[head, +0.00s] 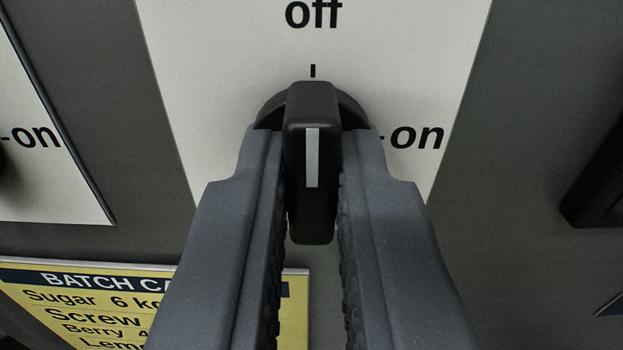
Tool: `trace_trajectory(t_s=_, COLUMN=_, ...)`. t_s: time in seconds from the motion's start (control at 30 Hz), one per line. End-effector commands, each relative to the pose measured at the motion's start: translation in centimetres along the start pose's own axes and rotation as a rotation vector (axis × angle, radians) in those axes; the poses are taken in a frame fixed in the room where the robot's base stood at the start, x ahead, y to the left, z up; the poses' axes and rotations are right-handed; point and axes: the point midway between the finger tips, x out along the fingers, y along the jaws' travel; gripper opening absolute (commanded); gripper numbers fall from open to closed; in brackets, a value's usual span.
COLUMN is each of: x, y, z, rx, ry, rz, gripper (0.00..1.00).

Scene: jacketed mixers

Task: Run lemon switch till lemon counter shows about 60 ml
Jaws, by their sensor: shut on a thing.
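A black rotary switch knob (311,105) with a white pointer line sits on a pale plate (215,60) in the head view. The pointer stands upright, in line with the black tick under "off" at the top. The "on" mark is to the right of the knob. My gripper (313,160) is shut on the knob, one grey finger on each side. No name for this switch shows, so I cannot tell from the picture that it is the lemon one. No counter is in view.
A yellow batch card (90,305) is at the lower left, partly hidden by my left finger; it lists sugar, berry and a cut-off lemon line. Another pale plate (50,190) with an "on" mark is at the left edge. A dark box (600,185) is at the right edge.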

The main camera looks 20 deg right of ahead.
Motion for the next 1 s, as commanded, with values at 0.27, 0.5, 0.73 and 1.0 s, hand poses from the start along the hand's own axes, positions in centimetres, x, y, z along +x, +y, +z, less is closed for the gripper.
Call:
trace_trajectory(t_s=0.27, x=0.0, y=-0.2, z=-0.5, rx=-0.003, ry=0.011, rz=-0.004, gripper=0.00)
trace_trajectory(t_s=0.5, x=0.0, y=-0.2, z=-0.4, rx=-0.003, ry=0.009, rz=-0.005, gripper=0.33)
trace_trajectory(t_s=0.73, x=-0.1, y=-0.2, z=-0.2, rx=-0.003, ry=0.005, rz=-0.004, gripper=0.33)
trace_trajectory(t_s=1.0, x=-2.4, y=-0.3, z=-0.1, rx=-0.004, ry=0.003, rz=-0.005, gripper=0.33)
